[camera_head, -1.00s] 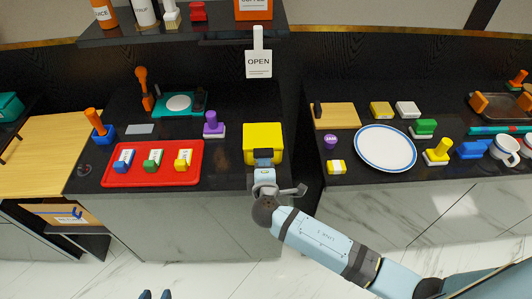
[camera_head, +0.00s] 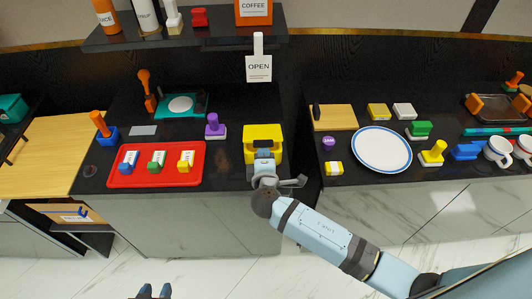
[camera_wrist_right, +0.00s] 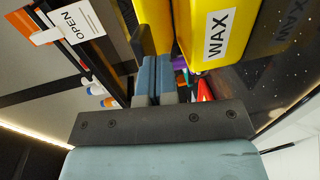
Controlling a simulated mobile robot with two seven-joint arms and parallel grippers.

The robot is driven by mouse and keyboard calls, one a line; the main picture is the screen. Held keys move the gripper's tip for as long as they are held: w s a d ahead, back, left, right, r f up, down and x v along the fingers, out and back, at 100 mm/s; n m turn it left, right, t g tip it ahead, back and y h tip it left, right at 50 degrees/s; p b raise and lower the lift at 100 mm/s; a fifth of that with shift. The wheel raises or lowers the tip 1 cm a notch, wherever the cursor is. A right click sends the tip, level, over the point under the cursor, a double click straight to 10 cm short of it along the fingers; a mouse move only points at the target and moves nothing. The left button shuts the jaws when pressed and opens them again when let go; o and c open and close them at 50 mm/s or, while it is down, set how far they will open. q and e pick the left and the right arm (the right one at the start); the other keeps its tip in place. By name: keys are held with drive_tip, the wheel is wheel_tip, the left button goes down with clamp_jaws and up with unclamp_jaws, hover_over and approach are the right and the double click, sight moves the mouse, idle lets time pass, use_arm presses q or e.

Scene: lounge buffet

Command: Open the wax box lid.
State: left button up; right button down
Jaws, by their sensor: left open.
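The yellow wax box (camera_head: 248,153) stands near the front edge of the dark counter. Its WAX label shows on the box in the right wrist view (camera_wrist_right: 217,35). Its yellow lid (camera_head: 263,131) is raised at the front, with a dark gap between lid and box; the lid also shows at the left in the right wrist view (camera_wrist_right: 112,35). My right gripper (camera_head: 264,153) is at the front of the box, its fingers (camera_wrist_right: 156,78) close together at the gap. Whether they touch the lid is unclear. My left gripper (camera_head: 154,291) is open and empty, low over the floor.
A red tray (camera_head: 198,175) with several small blocks lies left of the box, and a purple stamp (camera_head: 214,126) stands near it. An OPEN sign (camera_head: 258,68) hangs behind. A white plate (camera_head: 381,148) is on the right counter, across a gap.

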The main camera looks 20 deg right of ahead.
sight(263, 144)
drive_tip(key=shift+r, duration=0.1)
drive_tip(key=shift+w+d+r+p, duration=0.1)
drive_tip(key=shift+w+r+p, duration=0.2)
drive_tip(key=shift+r+p, duration=0.25)
drive_tip(key=shift+w+d+r+p, duration=0.1)
drive_tip(key=shift+w+r+p, duration=0.2)
drive_tip(key=shift+r, duration=0.35)
drive_tip(key=shift+w+d+r+p, duration=0.1)
drive_tip(key=shift+w+r+p, duration=0.25)
drive_tip(key=shift+r, duration=0.2)
drive_tip(key=shift+w+r+p, duration=0.2)
drive_tip(key=shift+r+p, duration=0.2)
drive_tip(key=shift+r, duration=0.1)
drive_tip(key=shift+w, duration=0.1)
drive_tip(key=shift+r, duration=0.1)
